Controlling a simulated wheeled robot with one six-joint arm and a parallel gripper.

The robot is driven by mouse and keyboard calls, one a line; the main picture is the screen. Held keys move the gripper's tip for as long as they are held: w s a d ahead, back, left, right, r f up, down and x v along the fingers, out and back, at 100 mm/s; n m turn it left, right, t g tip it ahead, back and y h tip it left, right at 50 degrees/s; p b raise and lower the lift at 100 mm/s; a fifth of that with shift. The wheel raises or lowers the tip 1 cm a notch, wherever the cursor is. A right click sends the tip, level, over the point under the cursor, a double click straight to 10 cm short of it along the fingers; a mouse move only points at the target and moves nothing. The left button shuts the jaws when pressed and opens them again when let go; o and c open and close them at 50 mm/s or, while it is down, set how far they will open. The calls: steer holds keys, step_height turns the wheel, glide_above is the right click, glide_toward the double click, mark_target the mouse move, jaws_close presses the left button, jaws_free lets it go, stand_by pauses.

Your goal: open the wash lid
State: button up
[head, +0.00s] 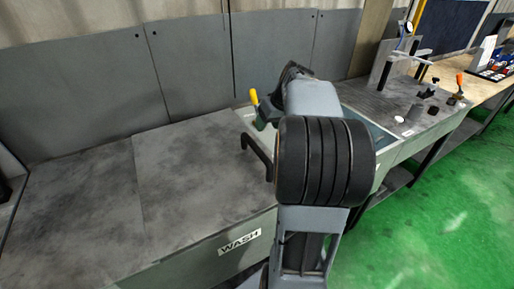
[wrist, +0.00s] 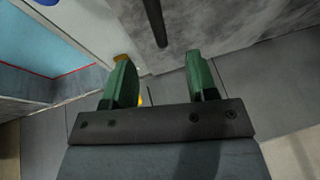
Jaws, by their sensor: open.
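The wash lid (head: 195,160) is a flat, mottled grey panel lying on the wash unit, above the WASH label (head: 239,242). Its dark bar handle (head: 255,150) stands along the right edge. In the head view my gripper (head: 263,115) is mostly hidden behind my arm; only a bit of green shows beyond the handle. In the wrist view my gripper (wrist: 158,58) has its two green fingers apart with nothing between them. The dark handle (wrist: 155,22) shows beyond the fingertips, in line with the gap, and the grey lid (wrist: 205,25) shows too. I see no contact.
A pale-rimmed basin with a blue inside (wrist: 50,45) lies beside the lid. A yellow-tipped item (head: 253,97) stands near my gripper. Grey wall panels (head: 190,65) rise behind. A bench with fixtures (head: 410,105) stands to the right; the green floor (head: 450,210) is clear.

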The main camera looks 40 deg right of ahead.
mark_target(257, 146)
steer(key=x, duration=0.9)
steer(key=d+p+x, duration=0.1)
steer(key=x, duration=0.3)
steer(key=shift+f, duration=0.3)
steer(key=shift+c, duration=0.2)
jaws_close()
steer(key=shift+d, duration=0.1)
